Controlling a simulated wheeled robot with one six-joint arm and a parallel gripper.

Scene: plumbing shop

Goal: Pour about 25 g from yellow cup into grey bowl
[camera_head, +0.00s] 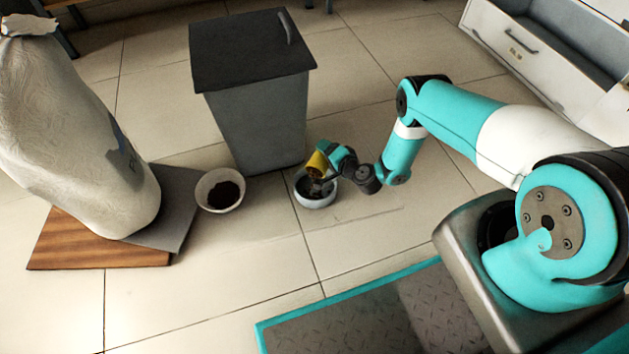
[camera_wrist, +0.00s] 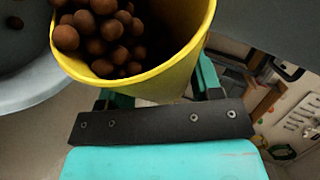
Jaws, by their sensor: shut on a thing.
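The yellow cup (camera_head: 317,164) is held by my gripper (camera_head: 328,160), tilted over the grey bowl (camera_head: 317,199) on the floor. In the wrist view the yellow cup (camera_wrist: 170,62) fills the upper middle, with brown round pellets (camera_wrist: 100,35) crowded at its lip on the left. The grey bowl (camera_wrist: 30,85) shows at the left edge of the wrist view, with a few brown pellets inside. In the head view, the bowl's inside is dark and partly hidden by the cup and gripper.
A white bowl with dark contents (camera_head: 220,191) stands on the floor left of the grey bowl. A grey bin with a dark lid (camera_head: 252,100) stands behind. Tiled floor in front is clear.

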